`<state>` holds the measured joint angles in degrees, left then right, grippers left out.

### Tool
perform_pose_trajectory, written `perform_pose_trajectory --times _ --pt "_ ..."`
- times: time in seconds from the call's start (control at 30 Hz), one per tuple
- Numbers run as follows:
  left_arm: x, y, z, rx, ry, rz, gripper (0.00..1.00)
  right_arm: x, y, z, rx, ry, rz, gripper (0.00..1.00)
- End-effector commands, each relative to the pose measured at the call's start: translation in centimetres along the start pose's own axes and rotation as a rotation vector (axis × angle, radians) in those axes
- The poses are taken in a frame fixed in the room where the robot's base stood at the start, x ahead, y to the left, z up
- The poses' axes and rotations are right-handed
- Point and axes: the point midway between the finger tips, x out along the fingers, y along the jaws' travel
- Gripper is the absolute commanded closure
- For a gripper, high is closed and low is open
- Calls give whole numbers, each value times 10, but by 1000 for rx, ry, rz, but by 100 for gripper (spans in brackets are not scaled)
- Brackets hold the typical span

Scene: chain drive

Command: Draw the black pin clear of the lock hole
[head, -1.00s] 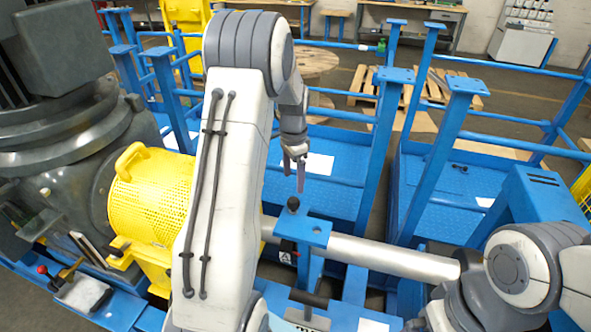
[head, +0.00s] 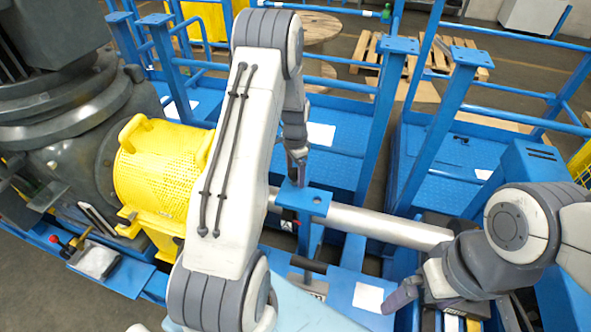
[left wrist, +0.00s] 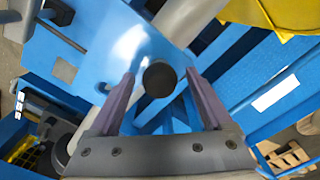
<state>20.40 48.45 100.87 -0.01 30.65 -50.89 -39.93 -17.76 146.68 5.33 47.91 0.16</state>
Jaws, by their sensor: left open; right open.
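The black pin's round head (left wrist: 159,79) shows in the left wrist view, standing over a blue plate (left wrist: 110,50). My left gripper (left wrist: 160,74) is open, with one finger on each side of the head and visible gaps between. In the head view my left gripper (head: 297,172) points down at the blue bracket plate (head: 313,203) and hides the pin. The lock hole is hidden too. My right gripper (head: 402,294) is open and empty at the lower right, apart from the pin.
A silver shaft (head: 385,225) runs to the right behind the bracket plate. A yellow mesh guard (head: 155,185) stands to the left, beside a large dark machine (head: 60,110). Blue posts (head: 385,120) rise behind the bracket.

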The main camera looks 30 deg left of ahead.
Motion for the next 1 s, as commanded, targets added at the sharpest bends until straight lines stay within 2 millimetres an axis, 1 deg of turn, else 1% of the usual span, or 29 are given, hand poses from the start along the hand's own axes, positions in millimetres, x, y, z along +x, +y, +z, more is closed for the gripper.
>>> perform_pose_trajectory --times 0.03,0.07,0.1,0.17,0.2,0.23,0.27,0.47,1.0 --pt "0 0 0 0 0 0 17 0 0 0 0 0 0 0" --pt "0 0 0 0 0 0 28 0 0 0 0 0 0 0" --pt "0 0 0 0 0 0 44 0 0 0 0 0 0 0" --pt "0 0 0 0 0 0 66 0 0 0 0 0 0 0" --pt "0 0 0 0 0 0 82 0 0 0 0 0 0 0" --pt "0 0 0 0 0 0 93 0 0 0 0 0 0 0" --pt "0 0 0 0 0 0 100 0 0 0 0 0 0 0" --pt "-3 0 0 0 0 0 100 -2 0 0 0 0 0 0" --pt "-30 0 0 0 0 0 100 -21 -2 -1 -2 0 0 0"
